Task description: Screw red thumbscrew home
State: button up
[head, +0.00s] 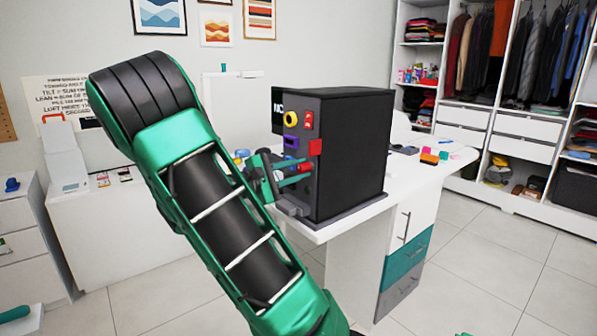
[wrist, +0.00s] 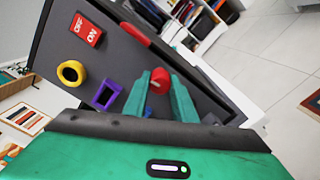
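The red thumbscrew (wrist: 160,82) is on the dark panel of a black box (head: 354,150) and points out of its left face. In the wrist view its round head lies between the two green fingertips of my gripper (wrist: 161,90). The head about fills the gap, but I cannot tell whether both fingers press on it. In the head view my gripper (head: 272,177) is close in front of the panel, and its fingers partly cover the thumbscrew (head: 304,168). How deep the screw sits is hidden.
The panel also carries a yellow ring (wrist: 71,73), a purple square frame (wrist: 107,95) and a red ON/OFF switch (wrist: 86,30). A red tab (head: 315,147) is at the panel's edge. The box stands on a white desk (head: 400,187) with small coloured blocks (head: 429,157) to the right.

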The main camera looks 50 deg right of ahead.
grip_shut()
jog(key=m, duration=0.3)
jog(key=shift+m, duration=0.3)
jog(key=m, duration=0.8)
jog(key=shift+m, duration=0.4)
jog(key=m, duration=0.5)
jog(key=shift+d, duration=0.1)
